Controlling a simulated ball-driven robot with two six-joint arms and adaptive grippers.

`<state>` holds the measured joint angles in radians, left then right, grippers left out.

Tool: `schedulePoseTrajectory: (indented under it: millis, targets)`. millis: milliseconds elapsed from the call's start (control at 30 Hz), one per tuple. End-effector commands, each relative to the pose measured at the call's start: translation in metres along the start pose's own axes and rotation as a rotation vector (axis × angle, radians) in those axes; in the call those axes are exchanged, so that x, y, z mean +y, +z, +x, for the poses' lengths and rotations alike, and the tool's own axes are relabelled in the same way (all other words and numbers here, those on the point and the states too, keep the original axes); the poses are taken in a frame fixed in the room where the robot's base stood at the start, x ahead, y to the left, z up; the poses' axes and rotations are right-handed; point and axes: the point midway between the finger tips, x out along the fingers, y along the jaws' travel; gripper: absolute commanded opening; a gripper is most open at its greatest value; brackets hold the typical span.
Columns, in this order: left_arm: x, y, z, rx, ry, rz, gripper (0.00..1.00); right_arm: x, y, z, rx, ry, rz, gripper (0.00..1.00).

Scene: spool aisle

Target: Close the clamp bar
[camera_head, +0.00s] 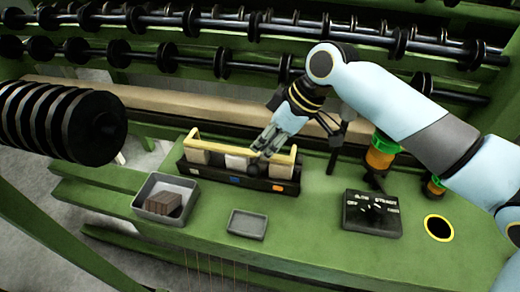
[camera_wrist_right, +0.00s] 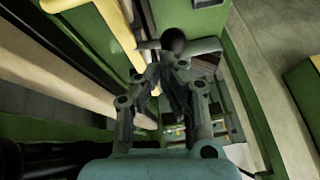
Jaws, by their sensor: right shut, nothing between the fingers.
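The clamp bar (camera_head: 222,142) is a yellow bar above a black holder (camera_head: 213,174) with pale blocks in it, on the green bench. It also shows in the wrist view as a yellow bar (camera_wrist_right: 118,30) at upper left. A round black knob (camera_head: 258,168) is at the front of the holder, and a dark ball (camera_wrist_right: 173,41) shows in the wrist view. My right gripper (camera_head: 262,150) is shut and empty at the right half of the bar. I cannot tell whether it touches the bar. My left gripper is out of view.
A grey tray (camera_head: 140,207) with a brown block (camera_head: 164,204) stands left, an empty small tray (camera_head: 247,225) in front. A black control box (camera_head: 371,214), an orange-green spool (camera_head: 380,155) and a yellow-ringed hole (camera_head: 438,229) are right. Black spools (camera_head: 60,122) stick out at left.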

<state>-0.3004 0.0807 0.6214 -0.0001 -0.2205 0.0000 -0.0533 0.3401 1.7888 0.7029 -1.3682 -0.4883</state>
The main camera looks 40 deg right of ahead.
Motion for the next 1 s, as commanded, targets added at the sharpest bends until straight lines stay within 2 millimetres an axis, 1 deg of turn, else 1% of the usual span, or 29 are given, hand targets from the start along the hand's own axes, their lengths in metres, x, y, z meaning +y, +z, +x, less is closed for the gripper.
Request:
schedulePoseTrajectory:
  millis: [100, 200, 567, 767, 1000]
  targets:
    - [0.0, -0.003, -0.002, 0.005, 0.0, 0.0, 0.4, -0.004, 0.0, 0.012, 0.0, -0.001, 0.002, 0.0]
    - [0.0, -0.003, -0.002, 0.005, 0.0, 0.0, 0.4, -0.005, 0.0, 0.017, 0.001, 0.001, 0.001, 0.0]
    - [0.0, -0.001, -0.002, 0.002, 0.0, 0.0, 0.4, -0.005, 0.001, 0.019, 0.0, 0.002, 0.0, 0.0]
    - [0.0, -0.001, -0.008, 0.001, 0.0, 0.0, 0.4, -0.013, 0.004, 0.031, 0.0, 0.0, 0.002, 0.0]
    - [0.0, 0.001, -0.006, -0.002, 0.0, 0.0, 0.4, -0.012, 0.006, 0.033, -0.002, 0.0, 0.002, 0.0]
